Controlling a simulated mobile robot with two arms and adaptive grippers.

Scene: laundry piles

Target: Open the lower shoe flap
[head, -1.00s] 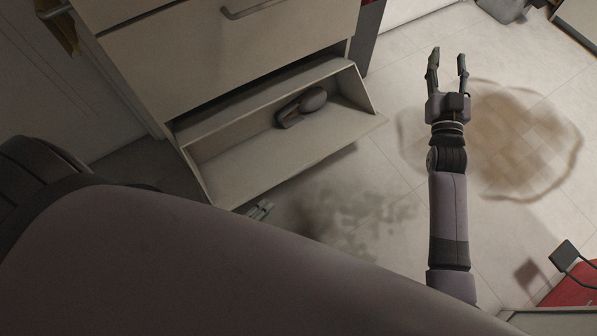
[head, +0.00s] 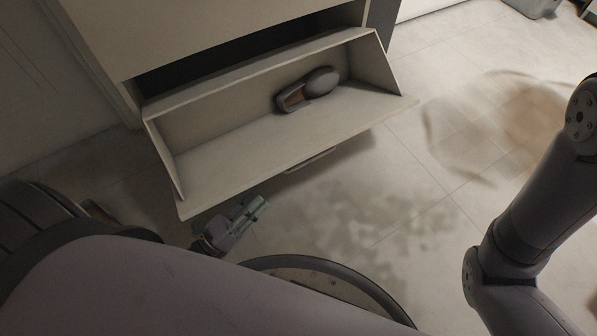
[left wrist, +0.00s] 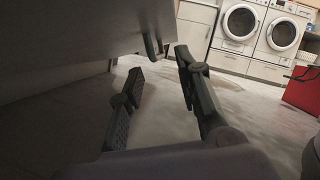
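The lower shoe flap (head: 260,140) is tilted out, open at the top, in the head view. A dark grey-brown shoe (head: 308,88) lies inside it. The flap's handle (head: 310,161) shows below its front edge. My left gripper (head: 252,205) is low, just below and in front of the flap's front edge, apart from the handle. In the left wrist view its fingers (left wrist: 158,62) are spread and empty, with a panel underside (left wrist: 80,35) above them and a handle (left wrist: 152,45) just beyond. My right arm is at the right; its gripper is out of frame.
The cabinet (head: 200,30) stands behind the flap, with a dark gap above it. A brown stain (head: 490,120) marks the tiled floor at right. Washing machines (left wrist: 240,22) and a red box (left wrist: 302,90) show in the left wrist view. The floor right of the flap is clear.

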